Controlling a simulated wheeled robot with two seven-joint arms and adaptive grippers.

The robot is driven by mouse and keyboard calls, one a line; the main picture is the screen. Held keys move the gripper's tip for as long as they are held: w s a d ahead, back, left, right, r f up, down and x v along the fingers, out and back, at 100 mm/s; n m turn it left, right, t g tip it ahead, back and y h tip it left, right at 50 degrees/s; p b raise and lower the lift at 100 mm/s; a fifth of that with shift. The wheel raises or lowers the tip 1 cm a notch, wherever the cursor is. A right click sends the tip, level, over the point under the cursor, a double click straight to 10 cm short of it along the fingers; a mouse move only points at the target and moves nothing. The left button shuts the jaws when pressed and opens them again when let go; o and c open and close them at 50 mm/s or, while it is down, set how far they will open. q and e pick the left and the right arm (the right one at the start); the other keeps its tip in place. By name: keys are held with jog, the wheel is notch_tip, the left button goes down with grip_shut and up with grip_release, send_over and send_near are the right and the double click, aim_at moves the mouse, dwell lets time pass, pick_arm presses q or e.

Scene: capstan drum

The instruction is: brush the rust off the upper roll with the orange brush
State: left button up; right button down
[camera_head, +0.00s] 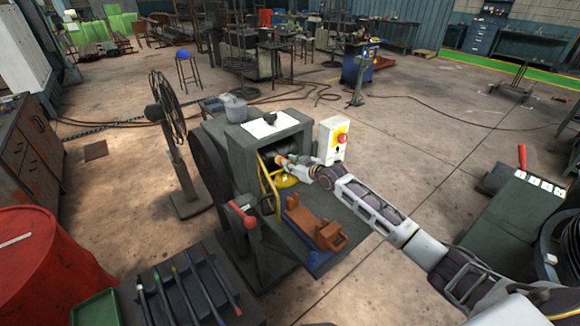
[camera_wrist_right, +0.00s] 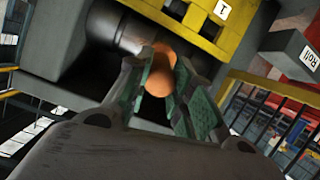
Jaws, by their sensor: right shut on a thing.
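My right gripper (camera_head: 285,161) reaches into the front opening of the dark green machine (camera_head: 232,150). In the right wrist view, my right gripper (camera_wrist_right: 170,80) is shut on the orange brush (camera_wrist_right: 157,82), whose rounded orange part shows between the green finger pads. A smooth grey roll (camera_wrist_right: 118,30) lies just beyond the brush, close to its far end. I cannot tell whether brush and roll touch. The brush's bristles are hidden, and I cannot make out rust on the visible part of the roll. My left gripper is not in view.
A yellow frame (camera_wrist_right: 190,30) marked 1 borders the opening. A white control box with a red button (camera_head: 342,138) stands right of it. An orange-brown block (camera_head: 315,224) lies on the plate in front. A spoked wheel (camera_head: 168,100) stands at left.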

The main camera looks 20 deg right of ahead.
jog(key=d+b, duration=0.1)
jog(key=w+d+b, duration=0.1)
jog(key=d, duration=0.1)
jog(key=shift+w, duration=0.1)
dwell(0.4)
jog(key=shift+d, duration=0.1)
jog(key=shift+w+d+b, duration=0.35)
jog(key=shift+d+b, duration=0.55)
jog(key=shift+b, duration=0.05)
jog(key=shift+w+d+b, duration=0.35)
jog(key=shift+d+b, duration=0.5)
jog(key=shift+b, duration=0.1)
